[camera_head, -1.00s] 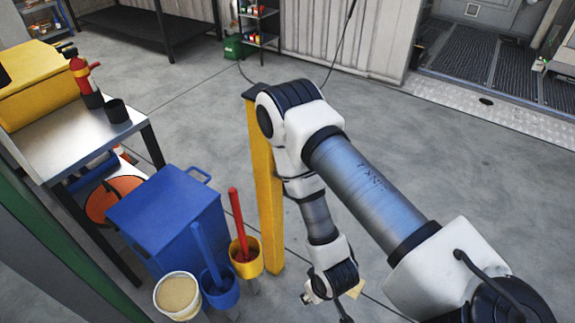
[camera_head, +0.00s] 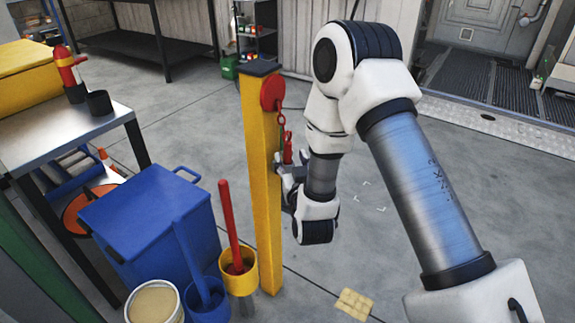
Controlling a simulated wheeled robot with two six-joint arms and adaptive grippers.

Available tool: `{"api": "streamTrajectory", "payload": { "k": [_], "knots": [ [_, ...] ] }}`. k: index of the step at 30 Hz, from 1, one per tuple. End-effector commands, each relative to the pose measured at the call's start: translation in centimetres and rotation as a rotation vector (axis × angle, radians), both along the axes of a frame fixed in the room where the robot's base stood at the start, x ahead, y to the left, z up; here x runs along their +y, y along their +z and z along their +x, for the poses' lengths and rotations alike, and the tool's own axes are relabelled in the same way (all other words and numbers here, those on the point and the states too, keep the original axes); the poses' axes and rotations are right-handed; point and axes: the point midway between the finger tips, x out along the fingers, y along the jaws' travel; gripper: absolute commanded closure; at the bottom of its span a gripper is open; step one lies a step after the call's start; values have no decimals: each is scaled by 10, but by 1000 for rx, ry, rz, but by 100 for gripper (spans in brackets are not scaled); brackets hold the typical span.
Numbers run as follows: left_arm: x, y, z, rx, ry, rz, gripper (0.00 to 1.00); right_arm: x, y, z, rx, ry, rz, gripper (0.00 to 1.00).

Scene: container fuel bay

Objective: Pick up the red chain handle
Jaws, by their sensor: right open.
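A red handle (camera_head: 288,149) hangs on a short red chain (camera_head: 281,117) from a red disc (camera_head: 272,91) near the top of a yellow post (camera_head: 261,180). My right gripper (camera_head: 284,167) is beside the post, at the lower end of the handle. It is open; its fingers are small and partly hidden against the post and my wrist, so I cannot tell whether they are around the handle or touching it. My left gripper is not in view.
A blue bin (camera_head: 150,225), a yellow bucket (camera_head: 238,272) with a red tool, a blue bucket (camera_head: 208,302) and a pale-filled pail (camera_head: 154,303) stand left of the post. A metal table (camera_head: 60,135) is further left. The floor to the right is mostly clear.

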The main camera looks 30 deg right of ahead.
Motion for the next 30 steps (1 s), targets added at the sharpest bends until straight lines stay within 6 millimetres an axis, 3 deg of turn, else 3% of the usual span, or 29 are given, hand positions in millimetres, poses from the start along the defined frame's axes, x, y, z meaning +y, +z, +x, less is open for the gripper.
{"api": "streamTrajectory", "payload": {
  "k": [10,17,18,22,30],
  "knots": [
    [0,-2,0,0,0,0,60,-23,-5,49,2,-1,0,48],
    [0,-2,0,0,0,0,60,-25,-5,54,4,1,0,48],
    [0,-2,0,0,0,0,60,-25,-5,54,4,1,0,52],
    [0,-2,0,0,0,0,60,-25,-5,54,4,1,0,98],
    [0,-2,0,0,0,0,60,-25,-5,54,4,1,0,100]
  ]
}}
